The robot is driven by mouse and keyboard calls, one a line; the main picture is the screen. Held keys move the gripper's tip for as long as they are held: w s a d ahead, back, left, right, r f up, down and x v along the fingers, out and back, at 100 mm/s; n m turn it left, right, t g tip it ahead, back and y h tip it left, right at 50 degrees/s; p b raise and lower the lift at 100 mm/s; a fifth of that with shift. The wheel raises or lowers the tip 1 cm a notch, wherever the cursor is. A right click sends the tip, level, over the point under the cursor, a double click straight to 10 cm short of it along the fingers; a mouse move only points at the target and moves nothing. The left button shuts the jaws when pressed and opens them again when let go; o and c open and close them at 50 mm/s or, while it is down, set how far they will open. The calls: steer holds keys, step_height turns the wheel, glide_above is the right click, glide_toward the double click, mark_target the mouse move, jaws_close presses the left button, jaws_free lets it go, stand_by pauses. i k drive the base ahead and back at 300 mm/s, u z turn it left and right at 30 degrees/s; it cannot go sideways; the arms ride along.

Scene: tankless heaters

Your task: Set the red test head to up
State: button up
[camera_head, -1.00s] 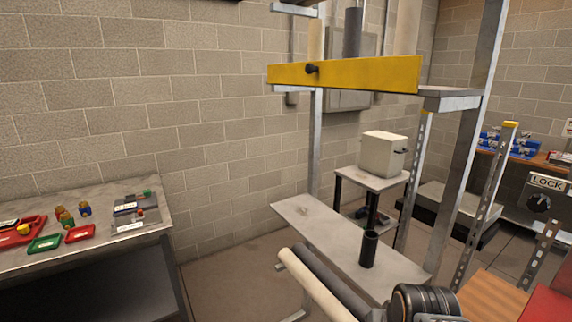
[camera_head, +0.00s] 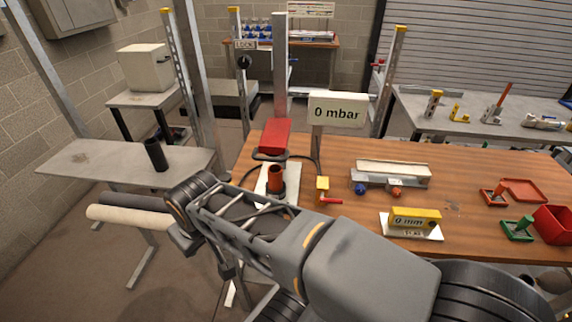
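The red test head (camera_head: 274,138) is a red block near the left end of the wooden bench. It appears raised above an orange-red cylinder (camera_head: 276,178) that stands on a white plate (camera_head: 262,187). A grey post (camera_head: 280,75) rises behind the red block. A sign reading "0 mbar" (camera_head: 337,110) stands to its right. My dark grey arm crosses the lower middle of the picture, in front of the bench's near left corner. I cannot make out my gripper's fingers, and the arm hides part of the bench edge.
A small yellow valve with a red handle (camera_head: 324,190) sits right of the plate. Further right are a pale fixture (camera_head: 392,174) and a yellow "0 mm" gauge (camera_head: 413,218). A grey shelf (camera_head: 95,163) with a black tube (camera_head: 156,155) stands left. Bare wood shows at the bench's middle right (camera_head: 455,190).

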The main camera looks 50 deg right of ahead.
mark_target(273, 142)
steer(key=u, duration=0.05)
steer(key=k, duration=0.65)
steer(key=z, duration=0.8)
steer(key=i, duration=0.75)
steer(key=u, duration=0.45)
steer(key=k, duration=0.35)
steer(key=u, duration=0.85)
